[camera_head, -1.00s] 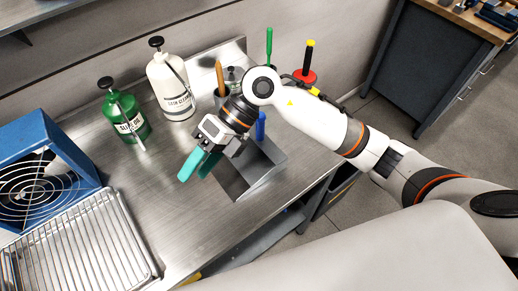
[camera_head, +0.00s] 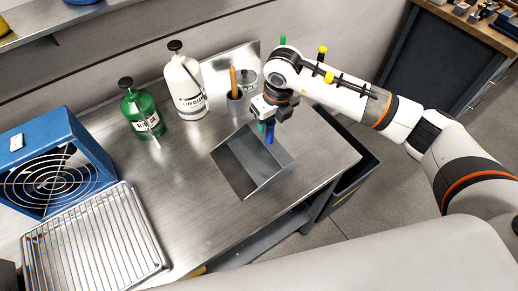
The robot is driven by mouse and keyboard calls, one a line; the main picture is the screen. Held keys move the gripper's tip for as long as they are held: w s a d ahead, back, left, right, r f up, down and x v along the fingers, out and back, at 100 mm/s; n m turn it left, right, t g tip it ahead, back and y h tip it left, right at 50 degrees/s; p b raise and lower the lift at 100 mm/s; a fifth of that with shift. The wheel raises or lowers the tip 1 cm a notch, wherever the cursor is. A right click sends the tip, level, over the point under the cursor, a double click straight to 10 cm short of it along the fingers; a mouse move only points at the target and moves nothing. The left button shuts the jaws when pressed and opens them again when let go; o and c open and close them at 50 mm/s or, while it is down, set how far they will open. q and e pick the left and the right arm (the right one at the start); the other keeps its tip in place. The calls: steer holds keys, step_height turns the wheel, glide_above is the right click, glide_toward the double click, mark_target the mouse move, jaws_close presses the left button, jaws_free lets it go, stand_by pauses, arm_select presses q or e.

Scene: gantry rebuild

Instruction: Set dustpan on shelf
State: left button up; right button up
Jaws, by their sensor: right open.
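The grey dustpan (camera_head: 252,163) lies on the metal bench near its right end, its open tray facing up. Its blue handle (camera_head: 270,134) sticks up at the back of the tray. My right gripper (camera_head: 265,126) is at the handle, pointing down, with a teal finger beside the blue. It is open; whether a finger touches the handle cannot be told. The shelf (camera_head: 112,14) runs along the wall at the upper left. My left gripper is not in view.
A blue fan box (camera_head: 88,140) and a wire rack (camera_head: 92,240) are at left. The bench middle is clear.

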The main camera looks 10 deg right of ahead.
mark_target(270, 128)
steer(key=f+p, duration=0.1)
steer(key=w+f+p, duration=0.1)
steer(key=f, duration=0.1)
steer(key=shift+d+f, duration=0.1)
steer(key=shift+f, duration=0.8)
jaws_close()
steer(key=shift+w+r, duration=0.15)
stand_by(0.5)
